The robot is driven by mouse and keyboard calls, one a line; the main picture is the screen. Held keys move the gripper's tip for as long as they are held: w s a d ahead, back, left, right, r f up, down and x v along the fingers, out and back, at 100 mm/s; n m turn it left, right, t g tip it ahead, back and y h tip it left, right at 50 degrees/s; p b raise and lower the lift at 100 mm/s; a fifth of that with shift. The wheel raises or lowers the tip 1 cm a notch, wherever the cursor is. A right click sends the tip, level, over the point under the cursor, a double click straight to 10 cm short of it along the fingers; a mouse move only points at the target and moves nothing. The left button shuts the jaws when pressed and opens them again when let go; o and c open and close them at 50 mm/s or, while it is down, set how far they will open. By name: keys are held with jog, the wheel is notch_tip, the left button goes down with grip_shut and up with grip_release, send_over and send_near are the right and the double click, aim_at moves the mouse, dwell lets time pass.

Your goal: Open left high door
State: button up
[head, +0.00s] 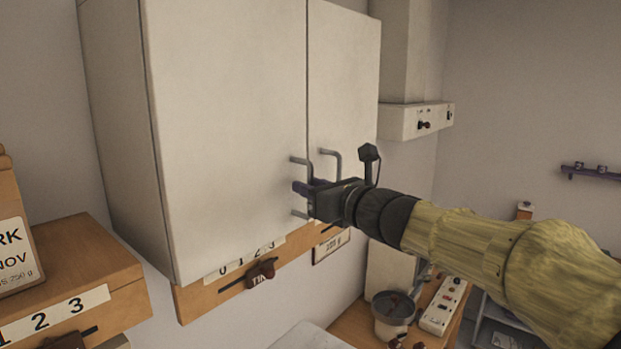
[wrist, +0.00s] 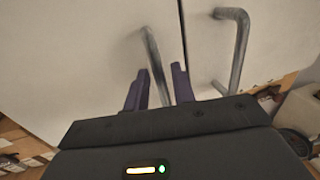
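The left high door (head: 225,120) is a flat white panel of a wall cabinet and looks shut, level with the right door (head: 345,80). Its grey bar handle (head: 299,161) stands upright at its lower right edge; the middle of the handle is hidden behind my gripper in the head view. My gripper (head: 305,188) reaches in from the right at that handle. In the wrist view my gripper's purple fingers (wrist: 160,88) are apart, with the left door's handle (wrist: 155,62) between them. Neither finger clearly touches the handle.
The right door's handle (head: 336,163) is close beside my gripper, and shows in the wrist view too (wrist: 234,50). A wooden box (head: 90,262) stands at the left. Room in front of the left door looks free.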

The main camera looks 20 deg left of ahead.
jog(key=shift+w+a, duration=0.25)
jog(key=shift+s, duration=0.1)
grip_shut()
jog(key=shift+d, duration=0.1)
